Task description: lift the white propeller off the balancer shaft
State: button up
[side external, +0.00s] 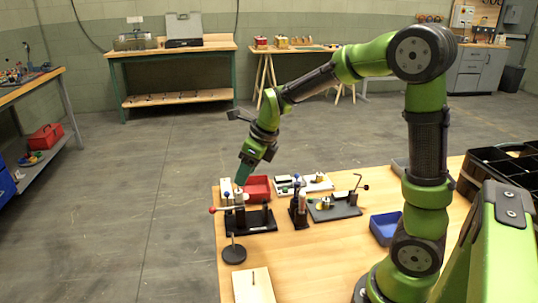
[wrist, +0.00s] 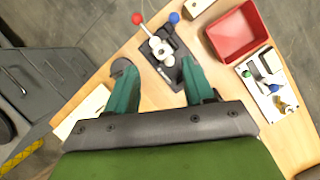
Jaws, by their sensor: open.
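The white propeller (wrist: 157,46) shows in the wrist view as a pale lobed piece above a black base plate (wrist: 181,74), between a red ball knob and a blue ball knob. In the side external view the same black base (side external: 262,221) stands at the near-left part of the table; the propeller is small there and partly hidden by my gripper. My gripper (wrist: 163,82) has its two green fingers wide apart, with nothing between them. The propeller lies just beyond the fingertips in the wrist view. In the side external view my gripper (side external: 243,178) points down just above the balancer. The shaft is hard to make out.
A red tray (wrist: 237,35) sits beside the balancer. A white plate with knobs (wrist: 267,84) and a grey plate with a clamp (side external: 335,209) stand nearby. A round black foot (side external: 234,254) and a pale board (side external: 253,287) lie nearer. A blue bin (side external: 384,228) is right.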

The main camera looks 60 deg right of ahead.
aim_at(239, 189)
jog(key=x, duration=0.6)
jog(key=shift+w+d+f, duration=0.1)
jog(key=shift+d+f, duration=0.05)
jog(key=shift+f, duration=0.1)
grip_shut()
notch_tip(239, 189, up, 10)
dwell(0.6)
